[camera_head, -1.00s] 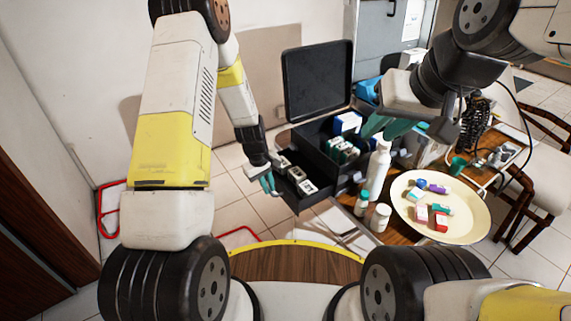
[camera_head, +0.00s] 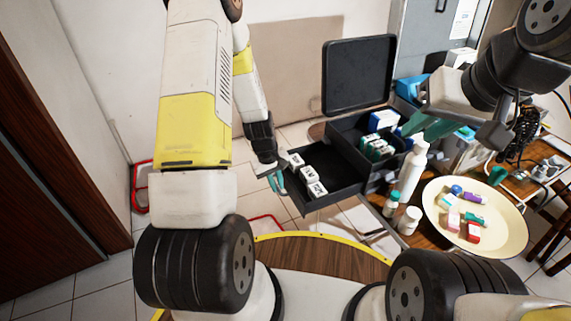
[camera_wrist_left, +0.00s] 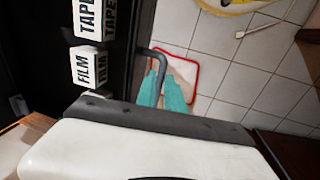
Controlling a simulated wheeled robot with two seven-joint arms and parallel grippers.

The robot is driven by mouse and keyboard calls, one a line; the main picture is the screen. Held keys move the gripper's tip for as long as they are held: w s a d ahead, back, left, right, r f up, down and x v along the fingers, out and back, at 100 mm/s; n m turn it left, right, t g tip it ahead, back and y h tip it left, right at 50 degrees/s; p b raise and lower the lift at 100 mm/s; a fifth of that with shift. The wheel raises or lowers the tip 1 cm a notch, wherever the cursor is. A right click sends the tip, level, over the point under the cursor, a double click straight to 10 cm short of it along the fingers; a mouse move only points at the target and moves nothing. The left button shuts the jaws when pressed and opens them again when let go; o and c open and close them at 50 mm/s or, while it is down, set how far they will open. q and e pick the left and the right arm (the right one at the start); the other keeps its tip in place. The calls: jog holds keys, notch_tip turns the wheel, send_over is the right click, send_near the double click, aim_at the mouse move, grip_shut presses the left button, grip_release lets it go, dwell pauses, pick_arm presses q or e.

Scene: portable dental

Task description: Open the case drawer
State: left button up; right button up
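The black case (camera_head: 342,131) stands on the table with its lid (camera_head: 358,76) raised. Its drawer (camera_head: 338,188) is pulled well out toward the left and holds small white boxes labelled TAPE and FILM. My left gripper (camera_head: 276,182) is at the drawer's outer front. In the left wrist view its teal fingers (camera_wrist_left: 165,94) are close together around the grey drawer handle (camera_wrist_left: 156,58). My right gripper (camera_head: 428,130) hangs over the right side of the case, near a white bottle (camera_head: 411,172). Its finger gap is not clear.
A cream plate (camera_head: 490,238) with small coloured boxes lies on the table at right. A small bottle (camera_head: 391,205) and a white jar (camera_head: 409,221) stand beside it. Tiled floor is clear left of the drawer; a red-edged item (camera_head: 143,188) is by the wall.

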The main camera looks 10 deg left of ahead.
pick_arm(q)
jog(key=o, duration=0.3)
jog(key=shift+r, duration=0.1)
jog(key=r, duration=0.5)
jog(key=a+r, duration=0.1)
jog(key=r, duration=0.1)
jog(key=shift+s+r, duration=0.25)
jog(key=shift+s, duration=0.15)
jog(key=s+d+r+m+t, duration=0.1)
jog(key=s+r+m, duration=0.1)
jog(key=r, duration=0.8)
jog(key=s+d+r+m+t, duration=0.1)
jog(key=s+r+m, duration=0.15)
jog(key=r, duration=0.65)
jog(key=s+r+m+t, duration=0.1)
jog(key=s+r, duration=0.3)
jog(key=s+r+m+t, duration=0.1)
jog(key=s+r, duration=0.3)
jog(key=s, duration=0.1)
jog(key=s+r+m+t, duration=0.1)
jog(key=s+r, duration=0.2)
jog(key=s, duration=0.1)
jog(key=shift+s+d+r+h, duration=0.3)
jog(key=shift+s+r, duration=0.1)
